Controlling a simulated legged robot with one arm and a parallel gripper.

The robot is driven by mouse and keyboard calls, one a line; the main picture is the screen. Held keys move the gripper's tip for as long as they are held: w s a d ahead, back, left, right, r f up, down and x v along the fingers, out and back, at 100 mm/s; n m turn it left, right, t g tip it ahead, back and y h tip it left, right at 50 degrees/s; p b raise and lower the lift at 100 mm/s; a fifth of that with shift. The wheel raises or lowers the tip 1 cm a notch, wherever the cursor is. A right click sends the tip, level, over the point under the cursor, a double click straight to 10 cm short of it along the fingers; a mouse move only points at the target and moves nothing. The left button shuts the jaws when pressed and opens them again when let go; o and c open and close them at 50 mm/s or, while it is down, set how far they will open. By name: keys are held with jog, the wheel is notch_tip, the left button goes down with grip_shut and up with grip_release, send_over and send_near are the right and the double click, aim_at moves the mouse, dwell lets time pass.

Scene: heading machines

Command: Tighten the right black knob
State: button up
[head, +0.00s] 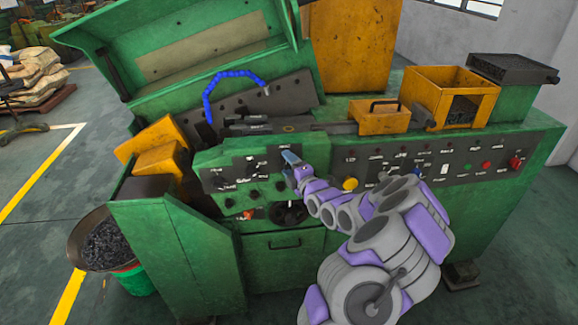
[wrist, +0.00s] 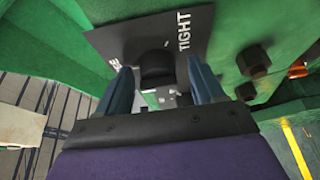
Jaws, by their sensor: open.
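In the wrist view a black knob (wrist: 156,66) sits on a dark plate (wrist: 196,28) with white lettering, of which "TIGHT" can be read. My gripper (wrist: 161,84) is open, with one blue-grey finger on each side of the knob in this view. I cannot tell whether the fingers touch it. In the head view my gripper (head: 291,157) is at the upper right of the green control panel (head: 205,160). There the knob is hidden behind the gripper. Other small black knobs (head: 228,202) show lower on the panel.
The green machine carries a long dark panel (head: 455,160) with buttons and a yellow knob (head: 350,184). A black handwheel (head: 289,213) is below my gripper. Dark bolts (wrist: 252,58) stick out right of the plate. A bin of metal chips (head: 103,243) stands at the left.

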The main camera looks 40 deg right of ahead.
jog(key=shift+a, duration=0.1)
jog(key=c, duration=1.1)
jog(key=shift+o, duration=0.2)
